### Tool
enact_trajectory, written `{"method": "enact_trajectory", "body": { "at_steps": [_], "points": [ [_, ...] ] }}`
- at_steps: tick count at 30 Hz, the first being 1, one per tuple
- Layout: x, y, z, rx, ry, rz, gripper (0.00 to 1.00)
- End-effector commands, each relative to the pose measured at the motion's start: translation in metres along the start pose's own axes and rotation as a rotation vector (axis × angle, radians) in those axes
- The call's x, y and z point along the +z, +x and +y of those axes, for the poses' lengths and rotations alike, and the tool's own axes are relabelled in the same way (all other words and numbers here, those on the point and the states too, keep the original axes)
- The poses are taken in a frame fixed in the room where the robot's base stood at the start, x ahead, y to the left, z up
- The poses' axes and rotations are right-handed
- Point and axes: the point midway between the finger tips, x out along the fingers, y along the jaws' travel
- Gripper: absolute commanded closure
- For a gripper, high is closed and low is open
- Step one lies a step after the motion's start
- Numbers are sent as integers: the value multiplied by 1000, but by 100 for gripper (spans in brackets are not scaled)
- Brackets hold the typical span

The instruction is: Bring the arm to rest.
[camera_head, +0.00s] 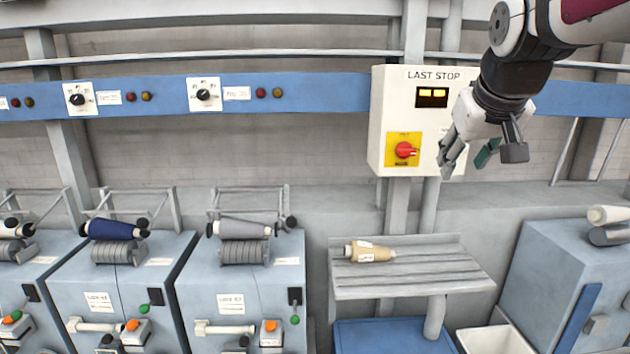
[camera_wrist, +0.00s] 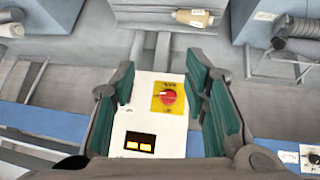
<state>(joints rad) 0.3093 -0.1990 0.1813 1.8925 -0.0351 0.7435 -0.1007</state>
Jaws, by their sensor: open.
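My gripper (camera_head: 468,158) is at the upper right in the head view, in front of the right part of the white "LAST STOP" box (camera_head: 378,130). Its jaws are open with nothing between them. In the wrist view my gripper (camera_wrist: 168,95) shows its two green-padded fingers spread wide, left and right. The box (camera_wrist: 145,118) appears upside down between and beyond them, with a red knob (camera_wrist: 168,97) on a yellow plate and a lit display. The same red knob (camera_head: 404,150) is left of my gripper in the head view.
A grey slatted shelf (camera_head: 410,279) stands below my gripper, with a cream bobbin (camera_head: 368,251) lying on it. Blue machines with spools (camera_head: 243,229) stand at the left, another blue machine (camera_head: 560,270) at the right. A blue rail (camera_head: 320,92) crosses the wall. A white bin (camera_head: 495,340) is on the floor.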

Motion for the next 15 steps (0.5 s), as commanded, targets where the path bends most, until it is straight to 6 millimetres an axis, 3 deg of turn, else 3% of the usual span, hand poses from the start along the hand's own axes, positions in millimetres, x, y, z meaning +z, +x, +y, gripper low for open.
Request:
{"method": "enact_trajectory", "body": {
  "at_steps": [3,9,12,15],
  "points": [
    [62,-28,-23,-23,0,-45,59],
    [168,-55,-48,-77,17,-123,59],
    [211,-61,-55,-104,26,-156,59],
    [241,-63,-60,-125,30,-180,59]
  ]
}}
